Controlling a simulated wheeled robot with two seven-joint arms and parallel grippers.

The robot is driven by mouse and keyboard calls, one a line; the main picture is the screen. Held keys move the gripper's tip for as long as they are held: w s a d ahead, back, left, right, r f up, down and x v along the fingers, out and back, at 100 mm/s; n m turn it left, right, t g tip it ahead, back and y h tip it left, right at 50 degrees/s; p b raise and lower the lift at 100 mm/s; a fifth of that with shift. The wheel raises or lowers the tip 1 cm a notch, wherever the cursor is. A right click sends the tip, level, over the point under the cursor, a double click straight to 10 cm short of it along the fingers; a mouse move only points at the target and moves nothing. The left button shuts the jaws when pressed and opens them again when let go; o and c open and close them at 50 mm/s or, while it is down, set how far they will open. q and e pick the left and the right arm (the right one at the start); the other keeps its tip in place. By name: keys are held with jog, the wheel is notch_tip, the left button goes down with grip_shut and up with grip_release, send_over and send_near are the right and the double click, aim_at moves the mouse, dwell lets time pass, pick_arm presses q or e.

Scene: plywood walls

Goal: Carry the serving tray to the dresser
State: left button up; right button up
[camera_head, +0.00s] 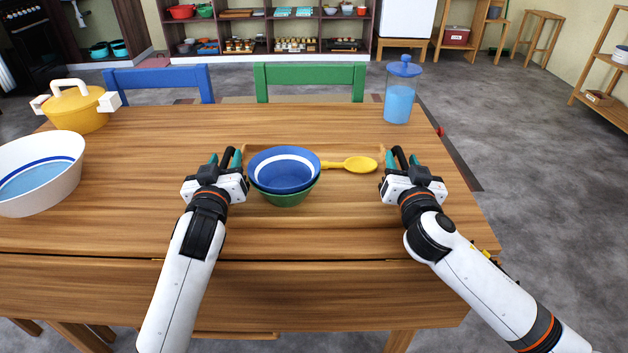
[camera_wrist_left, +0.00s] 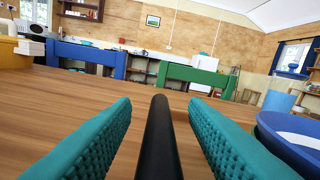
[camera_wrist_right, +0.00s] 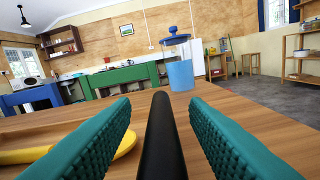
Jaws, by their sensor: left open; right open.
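The wooden serving tray (camera_head: 345,192) lies on the table between my grippers, its colour close to the tabletop. On it stand a blue bowl (camera_head: 284,170) nested in a green bowl (camera_head: 287,199), and a yellow spoon (camera_head: 352,164). My left gripper (camera_head: 228,160) is at the tray's left end, open, with a black handle bar (camera_wrist_left: 160,140) between its teal fingers. My right gripper (camera_head: 400,160) is at the right end, open, with a like black bar (camera_wrist_right: 161,140) between its fingers. The fingers look apart from the bars. I cannot tell which furniture is the dresser.
A white bowl (camera_head: 42,175) and yellow pot (camera_head: 75,105) stand on the table's left. A blue lidded jar (camera_head: 399,95) stands beyond the tray's right end. Blue (camera_head: 160,80) and green (camera_head: 310,78) chairs line the far edge. Open floor lies right; shelves (camera_head: 265,40) stand behind.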

pick_arm(q)
grip_shut()
pick_arm(e)
grip_shut()
pick_arm(q)
jog(key=shift+r, duration=0.15)
pick_arm(e)
jog(key=shift+r, duration=0.2)
